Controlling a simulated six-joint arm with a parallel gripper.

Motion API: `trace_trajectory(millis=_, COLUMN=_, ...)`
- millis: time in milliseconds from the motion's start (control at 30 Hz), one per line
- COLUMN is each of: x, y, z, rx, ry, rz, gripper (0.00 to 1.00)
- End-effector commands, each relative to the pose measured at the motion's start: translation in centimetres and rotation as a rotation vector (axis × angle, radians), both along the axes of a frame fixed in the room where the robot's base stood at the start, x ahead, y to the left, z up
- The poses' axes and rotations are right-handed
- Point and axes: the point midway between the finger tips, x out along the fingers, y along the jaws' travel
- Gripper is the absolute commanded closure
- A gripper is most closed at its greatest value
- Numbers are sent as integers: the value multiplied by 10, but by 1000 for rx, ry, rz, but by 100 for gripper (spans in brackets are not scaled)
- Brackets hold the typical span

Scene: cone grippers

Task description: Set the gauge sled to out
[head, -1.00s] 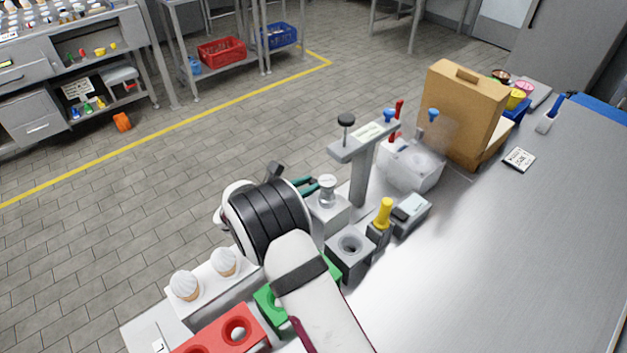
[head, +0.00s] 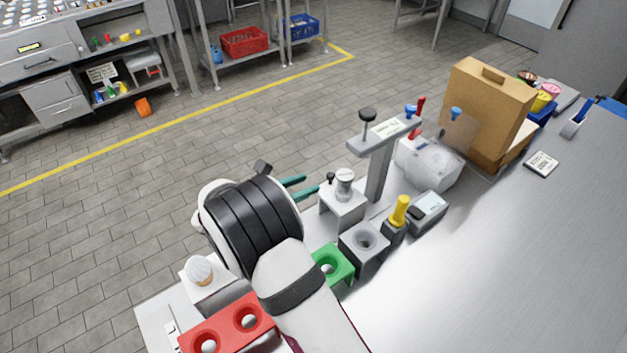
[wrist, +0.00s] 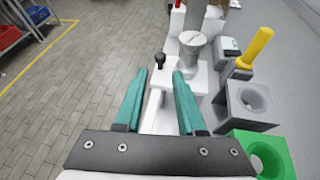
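The gauge fixture is a pale block (head: 342,206) with a silver cylinder (head: 345,184) on top. A small black knob (head: 331,177) stands beside the cylinder; I take it for the sled's knob, but cannot read the sled's setting. In the wrist view the knob (wrist: 160,60) rises from a narrow white bar (wrist: 153,105), with the cylinder (wrist: 192,45) to its right. My gripper (head: 311,183) is open, its teal fingers pointing at the fixture from the left. In the wrist view my gripper (wrist: 160,75) has its fingers either side of the bar in the picture, the knob just past the tips. Contact cannot be told.
A grey socket block (head: 363,246), a green socket block (head: 329,266) and a red two-hole block (head: 228,324) stand nearby. A yellow-handled tool (head: 400,210) and a T-shaped stand (head: 380,165) are right of the fixture. The right bench (head: 500,260) is mostly clear.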

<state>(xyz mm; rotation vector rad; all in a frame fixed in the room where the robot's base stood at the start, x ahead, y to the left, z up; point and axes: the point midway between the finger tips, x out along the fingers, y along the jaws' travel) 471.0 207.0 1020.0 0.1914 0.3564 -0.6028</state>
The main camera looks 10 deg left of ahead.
Motion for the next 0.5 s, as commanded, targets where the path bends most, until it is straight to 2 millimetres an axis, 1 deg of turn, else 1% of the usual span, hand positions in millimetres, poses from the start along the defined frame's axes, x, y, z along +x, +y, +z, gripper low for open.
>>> trace_trajectory(millis=267, x=-2, y=2, z=0, rx=-3, ry=3, rz=-3, gripper=61)
trace_trajectory(millis=367, x=-9, y=28, z=15, rx=-29, ry=-10, rz=-57, gripper=61)
trace_trajectory(millis=433, x=-23, y=48, z=25, rx=-43, ry=10, rz=-112, gripper=61)
trace_trajectory(millis=500, x=-33, y=58, z=28, rx=-50, ry=37, rz=-149, gripper=61)
